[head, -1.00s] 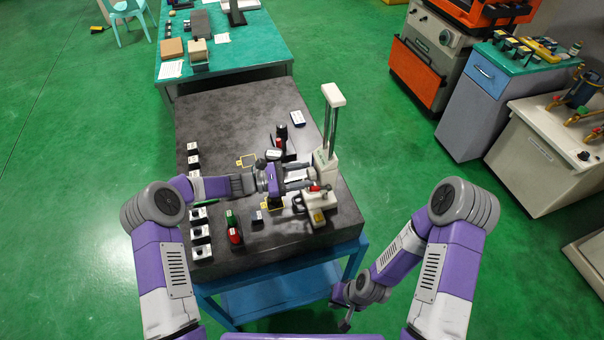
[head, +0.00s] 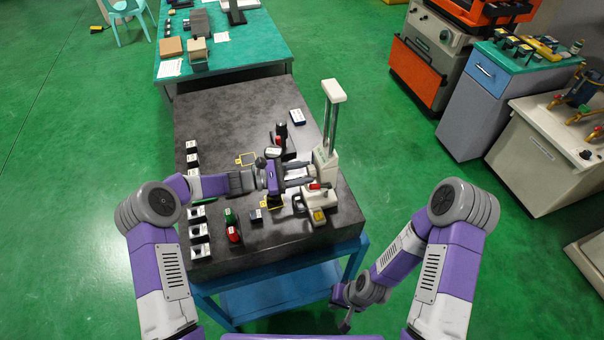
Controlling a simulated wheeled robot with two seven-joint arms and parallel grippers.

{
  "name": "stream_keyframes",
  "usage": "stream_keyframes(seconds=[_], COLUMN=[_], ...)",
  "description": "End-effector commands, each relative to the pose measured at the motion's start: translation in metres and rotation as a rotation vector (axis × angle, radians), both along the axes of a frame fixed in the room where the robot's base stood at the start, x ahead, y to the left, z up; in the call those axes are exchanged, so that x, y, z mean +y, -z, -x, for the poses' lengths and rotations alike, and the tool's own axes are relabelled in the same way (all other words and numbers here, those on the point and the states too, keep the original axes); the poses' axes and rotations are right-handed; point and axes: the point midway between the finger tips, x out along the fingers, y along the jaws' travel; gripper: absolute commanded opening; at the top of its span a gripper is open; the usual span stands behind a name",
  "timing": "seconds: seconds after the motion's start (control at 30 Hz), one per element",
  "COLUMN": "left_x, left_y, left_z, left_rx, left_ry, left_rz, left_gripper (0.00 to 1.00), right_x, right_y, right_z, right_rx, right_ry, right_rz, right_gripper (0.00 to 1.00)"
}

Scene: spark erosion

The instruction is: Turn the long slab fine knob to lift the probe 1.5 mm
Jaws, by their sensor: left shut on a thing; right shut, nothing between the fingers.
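A white measuring stand with a tall twin-rod column (head: 331,120) stands at the right side of the dark granite plate (head: 235,112). My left gripper (head: 306,174) reaches across the plate from the left to the lower part of this stand. Its fingers are shut on a small part there, which looks like the fine knob; the fingers mostly hide it. The probe tip is too small to make out. My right gripper (head: 345,324) is shut and empty, low beside the blue stand of the plate.
A white device with a red part (head: 318,197) sits just in front of the column. A red and a green piece (head: 233,231) stand near the front edge. Several dark blocks with white tops (head: 198,231) line the left edge.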

Motion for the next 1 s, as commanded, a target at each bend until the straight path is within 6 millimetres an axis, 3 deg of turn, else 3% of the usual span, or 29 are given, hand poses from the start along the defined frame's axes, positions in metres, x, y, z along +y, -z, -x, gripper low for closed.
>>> stream_keyframes(seconds=[0.03, 0.07, 0.13, 0.47, 0.8, 1.0], left_x=[0.0, 0.0, 0.0, 0.004, 0.056, 0.073], left_y=[0.0, 0.0, 0.0, 0.0, 0.0, -0.001], left_z=[0.0, 0.0, 0.0, 0.0, 0.011, 0.015], left_rx=[0.0, 0.0, 0.001, 0.001, 0.0, 0.001], left_ry=[0.001, 0.001, 0.001, 0.0, -0.003, 0.0], left_rz=[0.0, 0.0, 0.0, -0.001, -0.001, 0.0], left_gripper=[0.12, 0.44, 0.53, 0.53, 0.53, 0.53], right_x=[0.0, 0.0, 0.0, 0.0, 0.0, 0.0], right_y=[0.0, -0.001, -0.001, 0.0, 0.01, 0.012], right_z=[0.0, 0.0, 0.0, 0.0, 0.0, 0.0], right_rx=[0.0, 0.0, 0.0, -0.001, 0.0, 0.0], right_ry=[0.0, 0.0, 0.0, 0.0, 0.0, 0.0], right_rz=[0.0, 0.0, 0.0, 0.0, 0.0, 0.0], right_gripper=[0.0, 0.0, 0.0, 0.0, 0.0, 0.0])
